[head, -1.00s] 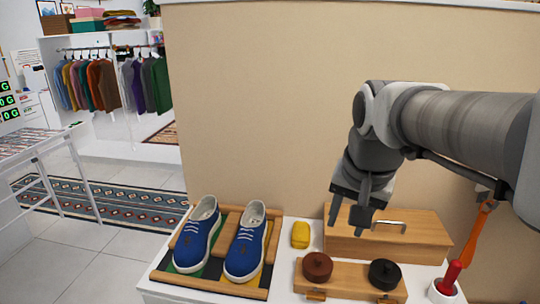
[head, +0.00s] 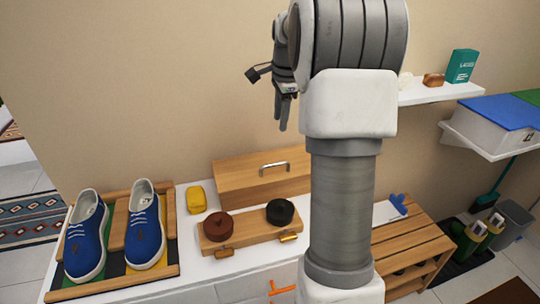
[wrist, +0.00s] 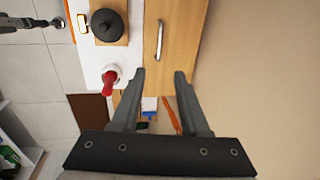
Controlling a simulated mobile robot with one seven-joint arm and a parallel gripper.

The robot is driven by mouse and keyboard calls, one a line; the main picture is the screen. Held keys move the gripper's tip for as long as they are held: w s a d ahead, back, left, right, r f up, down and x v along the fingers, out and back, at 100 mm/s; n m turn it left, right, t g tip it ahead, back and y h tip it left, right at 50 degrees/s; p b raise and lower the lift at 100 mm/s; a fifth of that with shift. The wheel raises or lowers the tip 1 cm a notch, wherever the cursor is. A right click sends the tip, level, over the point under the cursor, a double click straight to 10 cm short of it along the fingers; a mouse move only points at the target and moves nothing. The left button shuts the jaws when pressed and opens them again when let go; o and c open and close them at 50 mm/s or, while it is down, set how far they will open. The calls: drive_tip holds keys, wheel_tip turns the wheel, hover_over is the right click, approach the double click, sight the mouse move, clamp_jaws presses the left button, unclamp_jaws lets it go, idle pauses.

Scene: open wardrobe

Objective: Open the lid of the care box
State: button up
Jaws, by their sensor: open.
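The care box (head: 236,177) is a light wooden box with a metal handle (head: 274,167) on it, at the back of the white counter against the beige wall. Its lid looks closed. In the wrist view the box (wrist: 186,35) and the handle (wrist: 159,40) lie beyond my fingertips. My gripper (head: 283,128) hangs above the box, clear of the handle in the head view. In the wrist view its two fingers (wrist: 160,74) are apart with nothing between them. My arm hides the right end of the box in the head view.
In front of the box stands a wooden stand (head: 250,231) with a brown tin (head: 218,227) and a black tin (head: 280,212). A yellow block (head: 196,200) and blue shoes (head: 146,235) are left. A red-handled item (wrist: 110,80) stands near the box's right end. A shelf (head: 440,92) is at right.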

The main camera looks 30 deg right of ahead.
sight(276, 165)
drive_tip(key=w+f, duration=0.1)
drive_tip(key=f, duration=0.4)
drive_tip(key=w+f, duration=0.1)
drive_tip(key=f, duration=0.5)
drive_tip(key=w+f, duration=0.1)
drive_tip(key=f, duration=0.4)
drive_tip(key=shift+w+d+f, duration=0.1)
drive_tip(key=shift+d+f, duration=0.15)
drive_tip(key=shift+d, duration=0.1)
clamp_jaws()
idle(0.6)
